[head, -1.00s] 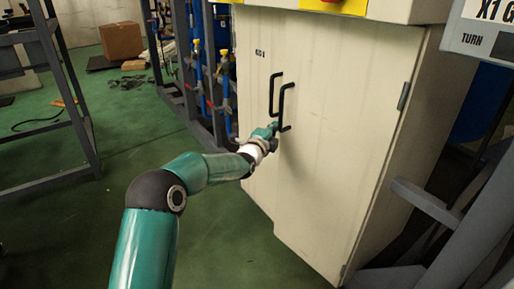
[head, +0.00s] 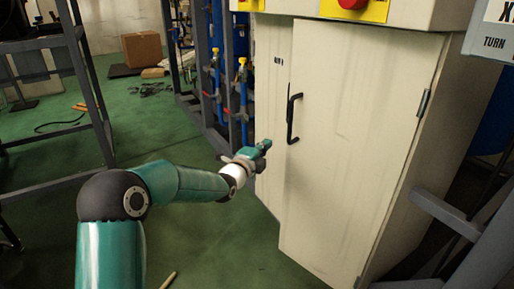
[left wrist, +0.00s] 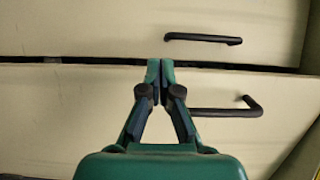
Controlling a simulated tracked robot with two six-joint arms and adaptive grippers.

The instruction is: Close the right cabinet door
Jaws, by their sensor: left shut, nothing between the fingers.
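The right cabinet door (head: 355,150) is a large cream panel with a black bar handle (head: 293,118). It looks slightly ajar, its free edge standing proud of the left door (head: 270,100). My left gripper (head: 266,145) is shut and empty, just left of that edge and below the handle's level, in front of the left door. In the left wrist view its closed fingertips (left wrist: 160,68) overlap the dark gap between the two door panels, with a black handle on each panel; contact cannot be told. My right gripper is out of view.
A grey steel frame (head: 450,215) stands close to the cabinet's right side. Blue pipes with yellow valves (head: 242,90) stand left of the cabinet. A grey rack (head: 90,100) is at the left.

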